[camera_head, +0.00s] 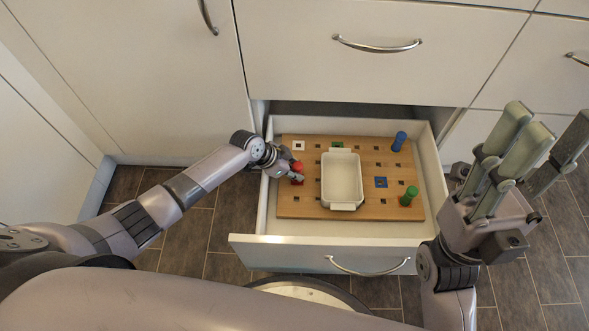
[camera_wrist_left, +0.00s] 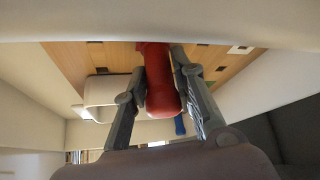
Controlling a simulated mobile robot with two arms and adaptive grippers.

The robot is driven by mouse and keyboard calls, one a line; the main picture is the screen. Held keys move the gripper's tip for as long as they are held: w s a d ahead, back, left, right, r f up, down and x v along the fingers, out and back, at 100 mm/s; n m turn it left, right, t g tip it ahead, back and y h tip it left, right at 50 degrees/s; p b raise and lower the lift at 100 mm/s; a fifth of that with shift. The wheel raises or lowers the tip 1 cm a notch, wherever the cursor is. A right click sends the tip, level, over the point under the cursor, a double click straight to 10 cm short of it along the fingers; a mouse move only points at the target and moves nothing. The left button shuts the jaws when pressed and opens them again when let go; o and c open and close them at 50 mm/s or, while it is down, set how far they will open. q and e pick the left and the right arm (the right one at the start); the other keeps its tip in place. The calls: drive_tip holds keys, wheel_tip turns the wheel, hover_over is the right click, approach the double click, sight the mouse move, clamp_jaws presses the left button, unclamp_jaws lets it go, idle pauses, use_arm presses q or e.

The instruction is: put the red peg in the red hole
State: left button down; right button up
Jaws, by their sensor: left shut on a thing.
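The red peg (camera_head: 298,167) is at the left side of the wooden board (camera_head: 300,208), over the red hole marker (camera_head: 297,181). My left gripper (camera_head: 290,170) reaches in from the left and is shut on the peg. In the left wrist view the red peg (camera_wrist_left: 160,85) lies between the two grey fingers (camera_wrist_left: 160,98), its far end against or close to the board. I cannot tell how deep it sits in the hole. My right gripper (camera_head: 545,130) is raised at the right, empty, fingers apart.
The board lies in an open drawer (camera_head: 300,228). A white dish (camera_head: 342,180) stands mid-board, right of the peg. A blue peg (camera_head: 399,140) and a green peg (camera_head: 409,195) stand to the right. White (camera_head: 298,146) and blue (camera_head: 381,182) markers show bare.

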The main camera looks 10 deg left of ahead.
use_arm(q)
drive_tip(key=shift+f+b, duration=0.3)
drive_tip(key=shift+f, duration=0.1)
drive_tip(key=c, duration=1.2)
unclamp_jaws()
drive_tip(key=shift+c, duration=0.2)
drive_tip(key=v, duration=1.2)
drive_tip(key=shift+s, duration=0.1)
